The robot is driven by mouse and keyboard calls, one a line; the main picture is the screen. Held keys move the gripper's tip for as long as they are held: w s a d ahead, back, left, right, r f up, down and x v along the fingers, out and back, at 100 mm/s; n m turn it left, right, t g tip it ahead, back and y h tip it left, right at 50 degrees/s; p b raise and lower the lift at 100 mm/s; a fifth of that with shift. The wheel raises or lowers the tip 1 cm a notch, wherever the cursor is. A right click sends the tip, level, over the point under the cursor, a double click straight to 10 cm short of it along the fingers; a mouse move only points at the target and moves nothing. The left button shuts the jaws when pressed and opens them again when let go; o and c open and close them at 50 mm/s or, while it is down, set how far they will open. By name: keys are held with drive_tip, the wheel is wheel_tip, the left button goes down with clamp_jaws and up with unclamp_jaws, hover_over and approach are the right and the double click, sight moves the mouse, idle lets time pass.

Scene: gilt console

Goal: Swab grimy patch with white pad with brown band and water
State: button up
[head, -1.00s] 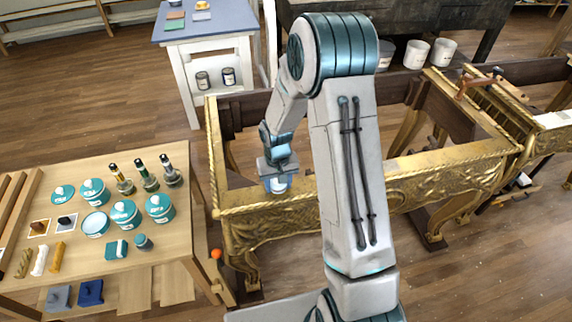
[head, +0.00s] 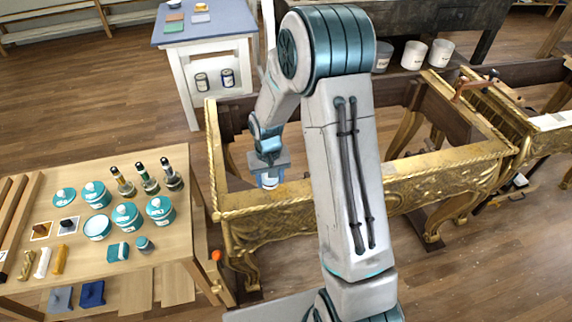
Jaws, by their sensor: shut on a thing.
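My gripper (head: 269,179) is shut on a small white thing (head: 269,183) over the front left part of the gilt console (head: 400,187). The held thing is mostly hidden by the fingers, and I cannot make out a brown band on it. It is close to the front gilt rail; I cannot tell whether it touches. No grimy patch can be made out on the gilding; my arm covers part of the rail. An open teal jar with a pale inside (head: 97,227) stands on the wooden table; I cannot tell whether it holds water.
The wooden table (head: 180,215) at left bears several teal-lidded jars (head: 126,216), dark bottles (head: 147,178), a teal-and-white pad (head: 118,252) and cloth rolls (head: 42,262). A blue-topped stand (head: 232,25) is behind. White buckets (head: 414,54) stand at the back right.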

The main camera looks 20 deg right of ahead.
drive_tip(key=shift+r+p, duration=0.9)
drive_tip(key=shift+r, duration=0.8)
